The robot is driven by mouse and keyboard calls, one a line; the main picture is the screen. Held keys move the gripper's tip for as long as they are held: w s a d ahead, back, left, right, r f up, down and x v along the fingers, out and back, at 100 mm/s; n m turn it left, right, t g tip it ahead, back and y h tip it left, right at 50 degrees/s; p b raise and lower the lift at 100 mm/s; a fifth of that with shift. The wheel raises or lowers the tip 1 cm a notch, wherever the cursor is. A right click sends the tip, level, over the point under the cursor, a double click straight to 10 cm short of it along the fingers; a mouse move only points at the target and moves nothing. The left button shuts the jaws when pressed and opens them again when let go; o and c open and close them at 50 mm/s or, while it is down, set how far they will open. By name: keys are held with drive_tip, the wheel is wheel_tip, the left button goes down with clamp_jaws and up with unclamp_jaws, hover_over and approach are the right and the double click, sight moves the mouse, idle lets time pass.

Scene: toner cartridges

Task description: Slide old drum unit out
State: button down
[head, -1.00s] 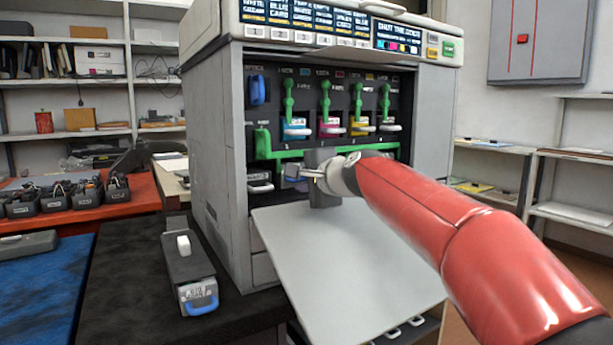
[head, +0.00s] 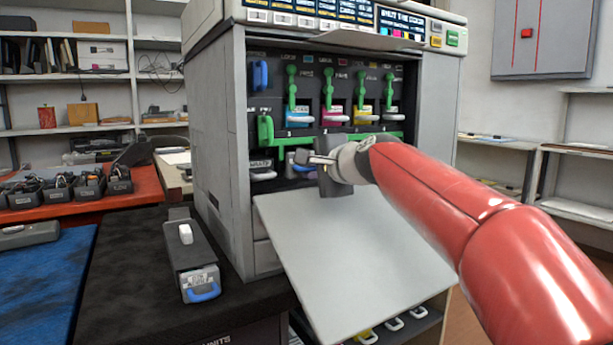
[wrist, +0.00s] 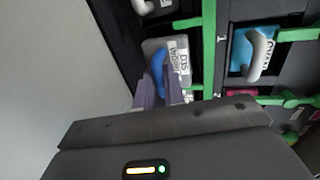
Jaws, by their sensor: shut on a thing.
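The drum unit (head: 303,170) sits low in the open printer, below the green bar. Its blue handle (wrist: 158,70) and white label (wrist: 182,62) show in the wrist view. My gripper (head: 312,158) is in front of the slot, its fingers shut on the blue handle; the fingers (wrist: 160,94) also show in the wrist view. My gripper body hides part of the unit, and how far it stands out of its slot is hard to tell. A second drum unit (head: 185,250), dark with a blue handle, lies on the black mat to the left.
The printer's front flap (head: 350,250) hangs open, sloping down below my gripper. A green bar (head: 365,139) crosses above the drum slots, with green levers and toner cartridges (head: 300,117) above. The black mat (head: 135,265) has free room around the second drum unit.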

drive_tip(key=s+d+b, duration=0.7)
drive_tip(key=s+d, duration=0.3)
drive_tip(key=s, duration=0.4)
drive_tip(key=shift+s, duration=0.3)
drive_tip(key=c, duration=1)
unclamp_jaws()
drive_tip(key=shift+f, duration=0.1)
drive_tip(key=v, duration=0.7)
idle(0.8)
